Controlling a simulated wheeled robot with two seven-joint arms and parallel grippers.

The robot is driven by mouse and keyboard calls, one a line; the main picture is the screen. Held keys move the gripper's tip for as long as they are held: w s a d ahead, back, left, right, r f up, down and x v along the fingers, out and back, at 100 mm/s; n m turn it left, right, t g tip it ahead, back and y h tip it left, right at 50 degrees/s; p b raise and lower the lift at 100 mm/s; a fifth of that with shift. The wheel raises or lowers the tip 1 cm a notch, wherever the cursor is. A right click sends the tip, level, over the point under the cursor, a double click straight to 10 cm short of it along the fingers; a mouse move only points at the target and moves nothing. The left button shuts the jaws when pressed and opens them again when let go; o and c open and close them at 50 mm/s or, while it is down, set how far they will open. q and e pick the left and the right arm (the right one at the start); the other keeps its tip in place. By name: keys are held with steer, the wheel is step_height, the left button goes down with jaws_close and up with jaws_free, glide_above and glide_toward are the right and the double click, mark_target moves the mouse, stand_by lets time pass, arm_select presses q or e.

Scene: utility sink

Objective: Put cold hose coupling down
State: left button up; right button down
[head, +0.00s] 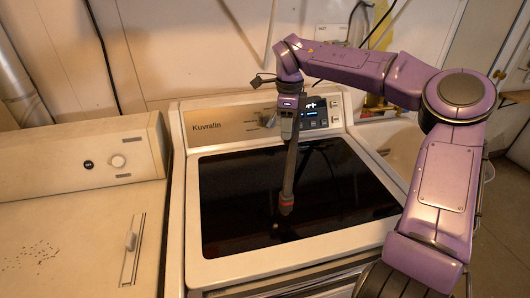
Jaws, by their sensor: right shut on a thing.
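My right gripper (287,188) comes in from the right on a purple arm and points straight down over the dark glass lid (235,205) of the washer marked Kuvralin. It is shut on a small reddish piece, the cold hose coupling (286,203), at its lower end. The coupling is small and partly hidden by the fingers. It shows against the dark lid, and I cannot tell whether it touches the glass. My left gripper is not in view.
The washer's control panel (240,123) stands up behind the lid. A second cream machine (70,235) with a slotted lever is at the left. A pale basin (400,145) is behind my right arm. Dark hoses or cables hang on the back wall. Most of the lid is clear.

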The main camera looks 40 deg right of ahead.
steer(key=w+a+f, duration=0.1)
steer(key=f, duration=0.1)
steer(key=w+f+p, duration=0.1)
steer(key=w+f, duration=0.1)
steer(key=w+a+f, duration=0.1)
steer(key=w+f, duration=0.1)
steer(key=shift+w+a+f+p, duration=0.2)
steer(key=shift+a+f+p, duration=0.05)
steer(key=shift+a+p, duration=0.1)
step_height(320, 180, down, 3)
steer(key=shift+a+f, duration=0.1)
steer(key=c, duration=1.1)
jaws_free()
steer(key=shift+s, duration=0.1)
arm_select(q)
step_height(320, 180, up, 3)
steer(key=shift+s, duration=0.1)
arm_select(e)
steer(key=o, duration=0.4)
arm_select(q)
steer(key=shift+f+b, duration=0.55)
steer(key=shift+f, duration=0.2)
arm_select(e)
step_height(320, 180, up, 12)
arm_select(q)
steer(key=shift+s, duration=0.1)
